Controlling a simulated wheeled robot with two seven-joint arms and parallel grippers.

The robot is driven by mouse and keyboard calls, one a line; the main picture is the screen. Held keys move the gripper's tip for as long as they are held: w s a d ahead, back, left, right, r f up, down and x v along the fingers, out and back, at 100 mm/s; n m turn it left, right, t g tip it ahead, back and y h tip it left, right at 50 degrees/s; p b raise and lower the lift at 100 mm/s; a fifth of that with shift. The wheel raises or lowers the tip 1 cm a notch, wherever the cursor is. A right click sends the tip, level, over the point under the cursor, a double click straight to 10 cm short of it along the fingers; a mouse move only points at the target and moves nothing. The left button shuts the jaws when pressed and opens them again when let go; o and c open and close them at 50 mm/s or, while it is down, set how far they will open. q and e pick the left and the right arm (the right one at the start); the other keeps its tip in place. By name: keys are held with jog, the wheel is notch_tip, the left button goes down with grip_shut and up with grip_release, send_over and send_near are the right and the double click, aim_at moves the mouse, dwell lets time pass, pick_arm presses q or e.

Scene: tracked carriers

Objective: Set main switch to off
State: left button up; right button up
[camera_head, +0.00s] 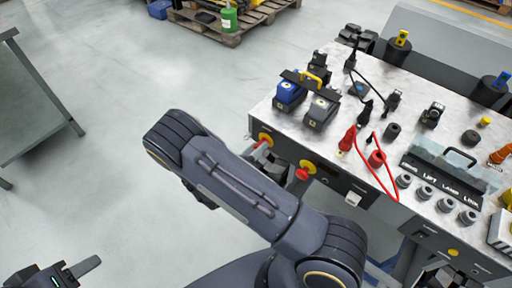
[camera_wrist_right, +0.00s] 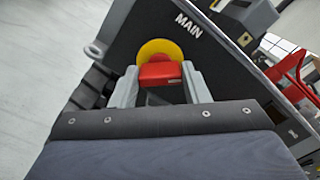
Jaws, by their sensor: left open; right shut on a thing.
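The main switch (camera_wrist_right: 161,50) is a yellow disc with a red handle on the dark front panel, beside the white word MAIN in the right wrist view. My right gripper (camera_wrist_right: 160,74) has one finger on each side of the red handle and is shut on it. In the head view the main switch (camera_head: 265,139) is at the left end of the bench front, partly hidden by my right arm. The handle's exact angle is hard to tell. My left gripper (camera_head: 80,268) is open and empty over the floor at the bottom left.
A second yellow-and-red knob (camera_head: 307,168) sits to the right on the same panel. Clear floor lies left of the bench.

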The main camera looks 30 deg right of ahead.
jog(key=shift+f+n+p, duration=0.15)
jog(key=shift+n+p, duration=0.8)
jog(key=shift+n, duration=3.75)
jog(key=o, duration=1)
jog(key=b+v, duration=0.1)
jog(key=v, duration=0.7)
jog(key=shift+d, duration=0.1)
